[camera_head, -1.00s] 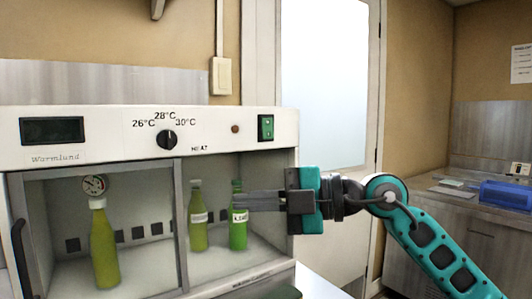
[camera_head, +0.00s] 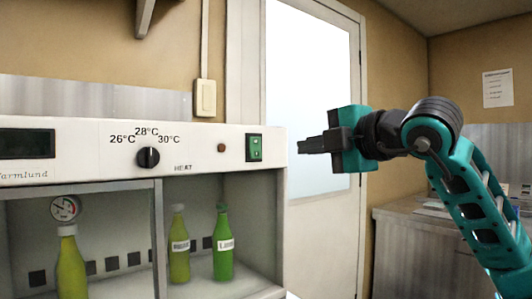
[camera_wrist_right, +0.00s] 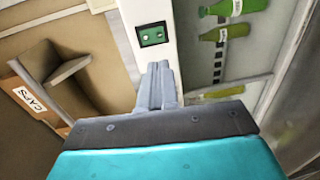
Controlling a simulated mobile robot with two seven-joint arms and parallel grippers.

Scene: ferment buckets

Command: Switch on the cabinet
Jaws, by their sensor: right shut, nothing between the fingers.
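The cabinet (camera_head: 95,161) is white, with a dark display, a temperature knob (camera_head: 148,157) and the word HEAT on its front panel. A green rocker switch (camera_head: 254,148) sits at the panel's right end, and a small brown-red lamp (camera_head: 221,148) is left of it, looking unlit. My right gripper (camera_head: 301,146) is shut and empty, to the right of the switch at about its height, apart from it in the picture. In the right wrist view the gripper's fingertips (camera_wrist_right: 157,66) point toward the switch (camera_wrist_right: 152,35), just short of it. My left gripper is out of view.
Inside the cabinet stand two green bottles (camera_head: 223,248) and a yellow-green bottle with a gauge (camera_head: 71,265). A wall socket box (camera_head: 205,98) is above the cabinet. A door (camera_head: 310,90) and a side counter (camera_head: 410,225) are behind my right arm.

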